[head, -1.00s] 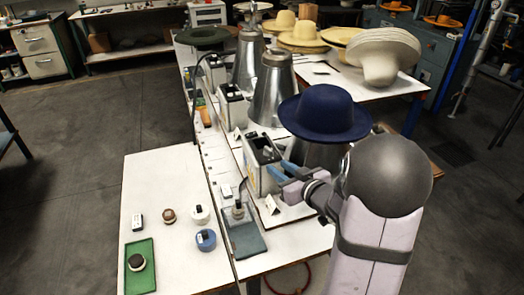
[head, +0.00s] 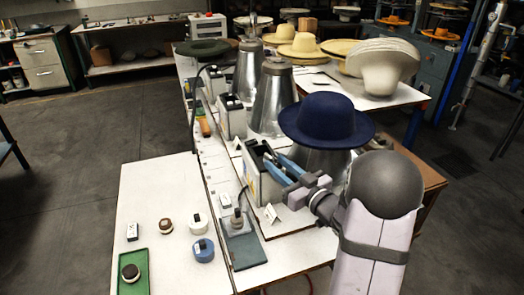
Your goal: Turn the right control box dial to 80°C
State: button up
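The nearest control box (head: 251,178), a white case with a dark top, stands in front of the blue hat's metal form. I take it to be the right one. Its dial and markings are too small or hidden to read. My gripper (head: 270,163) has two blue fingers, spread with a gap between them and nothing seen held. The fingertips are at the box's upper right side, over or beside its top. I cannot tell whether they touch it.
A blue hat (head: 327,116) sits on a metal form close behind my gripper. Another control box (head: 232,117) and metal cones (head: 275,97) stand farther back. A small folded card (head: 271,213) stands in front. A green tray (head: 142,257) and small pots lie at left.

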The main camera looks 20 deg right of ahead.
aim_at(265, 154)
jog(key=p+x, duration=0.1)
jog(key=x, duration=0.7)
jog(key=shift+w+a, duration=0.15)
jog(key=shift+w, duration=0.2)
jog(key=shift+c, duration=0.3)
grip_shut()
